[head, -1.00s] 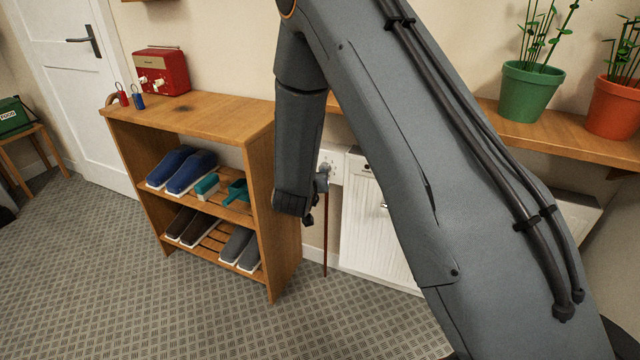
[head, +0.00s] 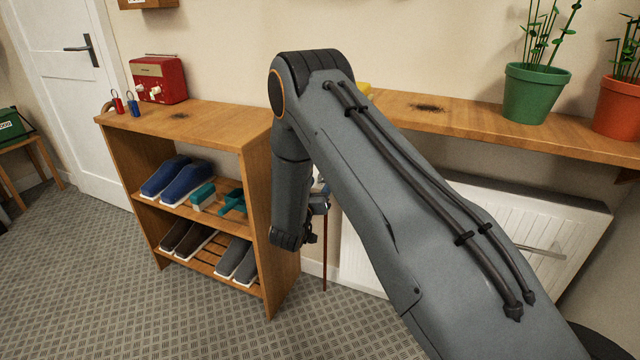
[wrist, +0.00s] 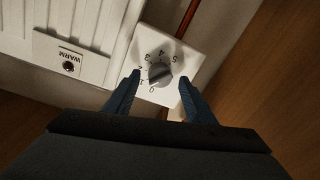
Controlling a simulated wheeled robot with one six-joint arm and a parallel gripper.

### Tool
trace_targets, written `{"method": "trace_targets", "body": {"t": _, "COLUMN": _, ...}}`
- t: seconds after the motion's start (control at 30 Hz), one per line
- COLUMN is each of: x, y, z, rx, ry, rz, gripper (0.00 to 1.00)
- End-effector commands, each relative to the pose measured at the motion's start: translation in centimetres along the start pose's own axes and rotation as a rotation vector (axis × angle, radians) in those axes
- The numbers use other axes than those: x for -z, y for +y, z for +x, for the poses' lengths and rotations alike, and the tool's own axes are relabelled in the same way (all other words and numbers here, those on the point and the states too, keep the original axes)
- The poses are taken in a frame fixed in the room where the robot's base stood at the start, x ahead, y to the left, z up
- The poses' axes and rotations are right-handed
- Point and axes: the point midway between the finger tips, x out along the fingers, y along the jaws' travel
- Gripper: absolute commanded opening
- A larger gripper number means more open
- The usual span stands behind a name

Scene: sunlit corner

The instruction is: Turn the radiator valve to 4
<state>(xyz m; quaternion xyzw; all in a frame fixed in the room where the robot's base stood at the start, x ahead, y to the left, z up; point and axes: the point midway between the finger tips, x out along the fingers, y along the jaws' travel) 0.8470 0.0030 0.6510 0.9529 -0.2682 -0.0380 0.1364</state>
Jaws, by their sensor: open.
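The radiator valve knob (wrist: 160,73) is dark grey and sits on a square white plate (wrist: 151,94) in the wrist view. My gripper (wrist: 159,78) is open, with one blue-grey finger on each side of the knob. Whether the fingers touch it is unclear. In the head view the valve is hidden behind my arm, and my gripper is mostly hidden too. The white radiator (head: 360,250) stands behind my arm.
A label reading WARM (wrist: 68,56) is on the radiator by the valve. A copper-coloured pipe (wrist: 187,18) runs from the plate. A wooden shoe rack (head: 262,215) stands close on the left. A shelf (head: 470,120) with potted plants (head: 535,95) overhangs the radiator.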

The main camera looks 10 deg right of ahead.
Motion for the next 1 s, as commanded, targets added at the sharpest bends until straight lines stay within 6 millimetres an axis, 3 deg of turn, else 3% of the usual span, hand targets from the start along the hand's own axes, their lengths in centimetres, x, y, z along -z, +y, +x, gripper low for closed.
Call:
{"method": "trace_targets", "body": {"t": 0.37, "x": 0.00, "y": -0.01, "z": 0.76, "rx": 0.001, "ry": -0.001, "rz": 0.000, "gripper": 0.50}}
{"method": "trace_targets", "body": {"t": 0.6, "x": 0.01, "y": -0.02, "z": 0.74, "rx": 0.001, "ry": -0.001, "rz": 0.000, "gripper": 0.11}}
{"method": "trace_targets", "body": {"t": 0.63, "x": 0.02, "y": -0.02, "z": 0.74, "rx": 0.001, "ry": -0.001, "rz": 0.000, "gripper": 0.10}}
{"method": "trace_targets", "body": {"t": 1.0, "x": 0.00, "y": -0.01, "z": 0.74, "rx": -0.001, "ry": 0.005, "rz": 0.068, "gripper": 0.10}}
